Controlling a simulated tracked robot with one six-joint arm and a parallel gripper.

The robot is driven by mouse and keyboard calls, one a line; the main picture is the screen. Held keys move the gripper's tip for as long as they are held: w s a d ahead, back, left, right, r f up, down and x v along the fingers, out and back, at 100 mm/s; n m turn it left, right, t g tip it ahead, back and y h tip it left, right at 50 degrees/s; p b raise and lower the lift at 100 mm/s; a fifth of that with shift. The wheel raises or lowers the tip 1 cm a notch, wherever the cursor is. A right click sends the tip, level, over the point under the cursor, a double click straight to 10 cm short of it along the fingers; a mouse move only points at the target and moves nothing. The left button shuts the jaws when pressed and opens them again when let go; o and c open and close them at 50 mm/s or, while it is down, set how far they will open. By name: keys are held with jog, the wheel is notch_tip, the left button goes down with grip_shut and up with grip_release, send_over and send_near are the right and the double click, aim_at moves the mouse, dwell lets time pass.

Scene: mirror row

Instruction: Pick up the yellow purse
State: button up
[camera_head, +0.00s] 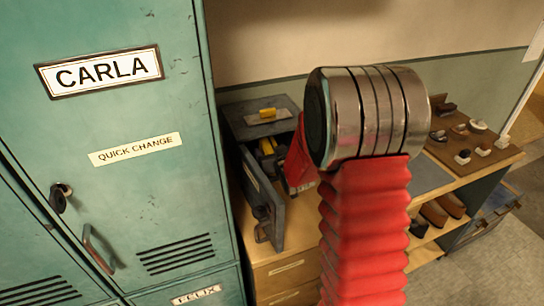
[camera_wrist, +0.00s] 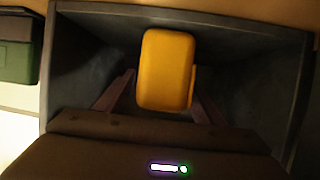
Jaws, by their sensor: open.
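The yellow purse (camera_wrist: 166,68) is a rounded, upright yellow block inside a dark grey open box (camera_wrist: 78,30) in the wrist view. My gripper (camera_wrist: 163,80) is open, its two thin fingers reaching into the box, one on each side of the purse's lower part. The purse looks to be between the fingers; I cannot tell whether either touches it. In the head view the dark box (camera_head: 237,121) stands with its door (camera_head: 262,197) swung open. Yellow shows in its opening (camera_head: 268,146), partly hidden by my red arm.
A small yellow piece (camera_head: 267,113) lies on top of the box. Green lockers (camera_head: 130,170) stand close on the left. A wooden board with several small items (camera_head: 470,140) is at the right. A dark green block (camera_wrist: 18,50) is left of the box in the wrist view.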

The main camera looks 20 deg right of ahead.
jog(key=shift+c, duration=0.4)
jog(key=c, duration=1.2)
jog(key=shift+o, duration=0.2)
